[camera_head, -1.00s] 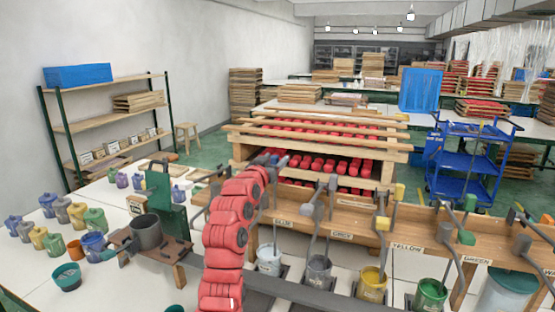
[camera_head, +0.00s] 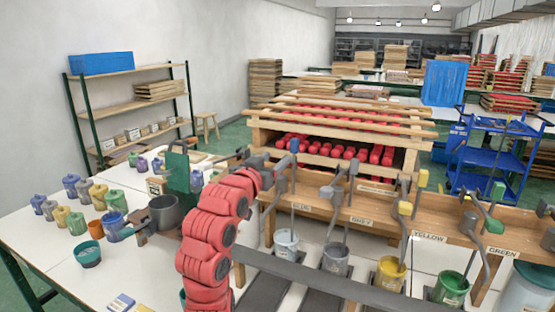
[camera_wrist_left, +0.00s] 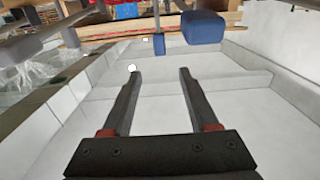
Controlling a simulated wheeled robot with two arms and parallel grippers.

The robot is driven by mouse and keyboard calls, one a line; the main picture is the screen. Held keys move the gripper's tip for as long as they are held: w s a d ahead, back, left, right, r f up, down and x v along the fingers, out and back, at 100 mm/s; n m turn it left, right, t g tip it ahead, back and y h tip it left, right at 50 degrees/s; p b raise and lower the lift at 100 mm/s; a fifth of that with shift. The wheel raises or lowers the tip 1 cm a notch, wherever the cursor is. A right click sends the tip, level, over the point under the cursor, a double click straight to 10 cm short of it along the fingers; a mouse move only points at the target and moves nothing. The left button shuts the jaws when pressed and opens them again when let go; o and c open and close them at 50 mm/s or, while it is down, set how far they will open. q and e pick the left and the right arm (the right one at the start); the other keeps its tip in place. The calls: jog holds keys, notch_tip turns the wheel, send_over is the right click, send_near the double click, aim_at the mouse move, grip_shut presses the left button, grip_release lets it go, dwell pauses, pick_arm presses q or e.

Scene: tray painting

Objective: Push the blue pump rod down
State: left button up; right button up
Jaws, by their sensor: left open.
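The blue pump stands at the BLUE label on the wooden pump bench (camera_head: 330,212). Its small upright blue knob (camera_head: 293,145) shows above grey metal parts. In the left wrist view, a rounded blue block (camera_wrist_left: 204,27) and a blue cylinder (camera_wrist_left: 158,43) on a thin rod lie beyond the fingertips. My left gripper (camera_head: 262,163) is just left of the knob in the head view, and its tips are hard to make out there. In the left wrist view my left gripper (camera_wrist_left: 158,72) is open and empty, apart from both blue parts. My right gripper is not in view.
A white-and-blue bucket (camera_head: 286,243) stands below the BLUE label. Grey, yellow and green pumps follow to the right, with their buckets (camera_head: 390,275). A green stand with a grey pot (camera_head: 163,214) and several coloured jars (camera_head: 115,201) are on the white table at left.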

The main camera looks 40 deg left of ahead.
pick_arm(q)
jog(key=shift+r, duration=0.1)
jog(key=shift+c, duration=1)
jog(key=shift+m+g+h, duration=0.4)
jog(key=shift+g+h, duration=0.1)
jog(key=r+p, duration=0.1)
jog(key=p, duration=0.1)
jog(key=w+r+p, duration=0.1)
jog(key=r+p, duration=0.1)
jog(key=w+r+p, duration=0.1)
jog(key=p, duration=0.2)
jog(key=shift+w+d+r, duration=0.1)
jog(key=shift+d+r, duration=0.2)
jog(key=shift+d, duration=0.1)
jog(key=c, duration=0.7)
jog(key=shift+g, duration=0.7)
jog(key=r+p, duration=0.1)
jog(key=p, duration=0.1)
jog(key=r+p, duration=0.3)
jog(key=p, duration=0.1)
jog(key=shift+w+a+r, duration=0.1)
jog(key=shift+a+r, duration=0.2)
jog(key=shift+a, duration=0.05)
grip_shut()
jog(key=w+a+f+p, duration=0.2)
jog(key=w+f+p, duration=0.4)
jog(key=w+p, duration=0.2)
jog(key=shift+w+a+f+n, duration=0.15)
jog(key=shift+w+a+n, duration=0.15)
jog(key=shift+w, duration=0.4)
